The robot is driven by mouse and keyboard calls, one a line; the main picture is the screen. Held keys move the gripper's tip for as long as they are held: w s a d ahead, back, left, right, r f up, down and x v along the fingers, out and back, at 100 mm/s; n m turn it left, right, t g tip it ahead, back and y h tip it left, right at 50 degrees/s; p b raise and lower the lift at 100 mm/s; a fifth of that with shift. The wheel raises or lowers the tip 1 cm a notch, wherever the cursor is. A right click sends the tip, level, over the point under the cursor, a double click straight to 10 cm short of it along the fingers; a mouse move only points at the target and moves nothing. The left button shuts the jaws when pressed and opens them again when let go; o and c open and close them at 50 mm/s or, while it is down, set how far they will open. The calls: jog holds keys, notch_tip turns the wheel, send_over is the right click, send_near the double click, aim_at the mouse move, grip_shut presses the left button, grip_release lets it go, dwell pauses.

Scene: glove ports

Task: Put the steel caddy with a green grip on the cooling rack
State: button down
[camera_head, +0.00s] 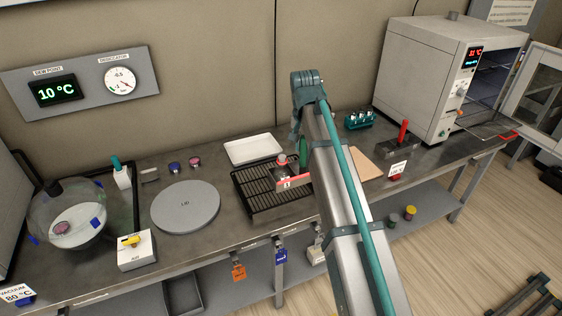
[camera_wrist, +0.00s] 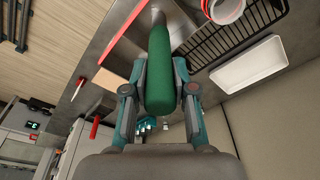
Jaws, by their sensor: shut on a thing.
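The steel caddy (camera_head: 290,184) has a red edge and a green grip (camera_head: 303,152). In the head view it is at the right part of the black wire cooling rack (camera_head: 254,194), partly hidden by my arm. I cannot tell whether it touches the rack. In the wrist view the green grip (camera_wrist: 160,72) stands between the fingers of my gripper (camera_wrist: 160,88), which is shut on it. A red and white round container (camera_wrist: 225,10) shows at the caddy's side. The rack bars also show in the wrist view (camera_wrist: 232,38).
A white tray (camera_head: 252,149) lies behind the rack. A grey round lid (camera_head: 186,206) lies to its left and a tan board (camera_head: 361,165) to its right. A red-handled item (camera_head: 401,135) and an open oven (camera_head: 430,75) stand further right.

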jog(key=w+a+f+p, duration=0.3)
jog(key=a+f, duration=0.4)
jog(key=f, duration=0.3)
jog(key=shift+w, duration=0.2)
jog(key=shift+f, duration=0.25)
jog(key=c, duration=0.9)
grip_release()
jog(key=shift+c, duration=0.2)
notch_tip(320, 180, up, 12)
jog(key=s+b, duration=0.1)
jog(key=b, duration=0.1)
jog(key=shift+s+a, duration=0.3)
jog(key=shift+s, duration=0.05)
